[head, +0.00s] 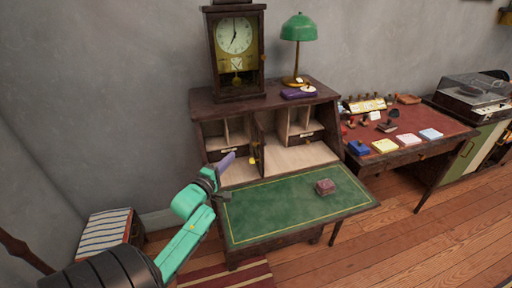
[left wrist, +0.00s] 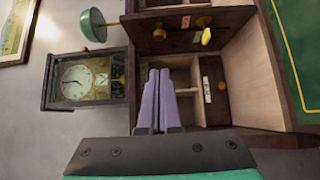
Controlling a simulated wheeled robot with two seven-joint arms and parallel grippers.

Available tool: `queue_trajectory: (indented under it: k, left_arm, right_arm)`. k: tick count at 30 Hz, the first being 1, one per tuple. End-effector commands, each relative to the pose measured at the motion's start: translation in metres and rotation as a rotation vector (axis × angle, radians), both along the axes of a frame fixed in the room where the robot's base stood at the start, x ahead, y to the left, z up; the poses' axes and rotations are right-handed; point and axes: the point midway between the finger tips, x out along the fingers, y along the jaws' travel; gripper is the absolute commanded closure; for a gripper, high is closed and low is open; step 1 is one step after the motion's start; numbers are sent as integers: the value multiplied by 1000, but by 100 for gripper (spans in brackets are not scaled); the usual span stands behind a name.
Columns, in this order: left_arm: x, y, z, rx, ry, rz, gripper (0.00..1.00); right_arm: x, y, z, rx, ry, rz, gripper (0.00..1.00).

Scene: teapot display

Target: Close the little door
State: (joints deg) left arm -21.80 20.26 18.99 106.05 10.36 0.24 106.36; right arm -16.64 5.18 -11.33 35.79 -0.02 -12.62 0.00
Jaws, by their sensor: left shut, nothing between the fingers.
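The little door (head: 257,141) is a dark wooden panel in the middle of the desk's upper compartments. It seems to stand open, swung outward, though how far is hard to tell. A yellow knob or key (head: 252,161) shows low on it. In the left wrist view, turned sideways, a dark panel that looks like the door (left wrist: 183,34) carries yellow fittings. My left gripper (head: 229,159) has purple fingers, shut and empty, in front of the left compartments and left of the door. Its fingers (left wrist: 153,98) point toward the desk in the wrist view. My right gripper is not in view.
The green fold-down writing surface (head: 280,208) lies open below, with a small reddish box (head: 325,186) on it. A clock (head: 235,48), a green lamp (head: 299,30) and a purple item (head: 298,93) stand on top. A side table (head: 425,129) with stationery is at right.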

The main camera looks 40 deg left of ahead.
Motion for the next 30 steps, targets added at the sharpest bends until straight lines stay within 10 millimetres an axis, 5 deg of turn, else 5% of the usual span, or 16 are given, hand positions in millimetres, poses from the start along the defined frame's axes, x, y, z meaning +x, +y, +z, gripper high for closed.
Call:
queue_trajectory:
  k: [7, 12, 30]
  left_arm:
    - [54, 12, 2, 0, -2, 1, 100]
    - [78, -5, 1, -3, 0, 0, 100]
    - [89, -12, -1, -1, 1, 8, 100]
  right_arm:
    - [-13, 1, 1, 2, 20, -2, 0]
    - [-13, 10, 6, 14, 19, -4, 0]
    - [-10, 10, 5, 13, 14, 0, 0]
